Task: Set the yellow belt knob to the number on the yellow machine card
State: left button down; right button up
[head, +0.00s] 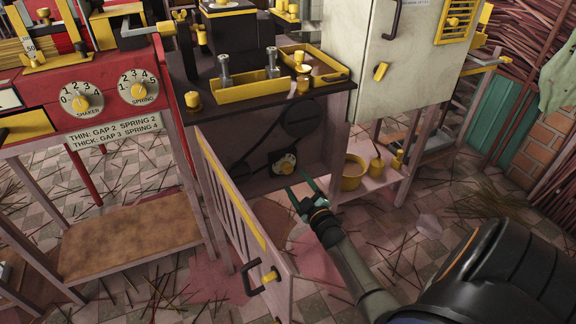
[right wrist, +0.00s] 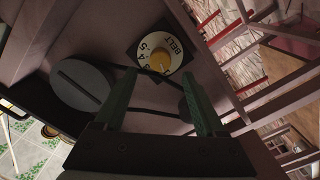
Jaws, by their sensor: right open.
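The belt knob (head: 284,164) is a yellow centre on a white numbered dial, low inside the open dark cabinet. In the right wrist view the knob (right wrist: 160,62) shows close up, with "BELT" and several digits around it; its exact setting is unclear. My right gripper (head: 303,186) is open, its green fingers reaching toward the dial from the lower right. In the right wrist view the right gripper (right wrist: 157,82) has its fingertips either side of the knob's line, apparently short of it and empty. I cannot identify a readable yellow machine card. My left gripper is not in view.
The slatted cabinet door (head: 240,215) stands open at the left of the opening. Belt pulleys (head: 301,117) sit near the dial. A red machine (head: 110,95) has shaker and spring dials and a THIN/THICK card (head: 115,133). A yellow pot (head: 353,172) stands on a right shelf.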

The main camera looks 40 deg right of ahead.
aim_at(288, 171)
jog(key=b+x, duration=0.2)
jog(key=x, duration=0.3)
jog(key=shift+w+d+f, duration=0.1)
jog(key=shift+w+f, duration=0.05)
jog(key=shift+w, duration=0.15)
jog(key=shift+w+d, duration=0.15)
jog(key=shift+w, duration=0.25)
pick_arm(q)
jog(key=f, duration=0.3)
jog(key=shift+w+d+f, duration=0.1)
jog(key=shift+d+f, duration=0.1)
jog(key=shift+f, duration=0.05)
pick_arm(e)
grip_shut()
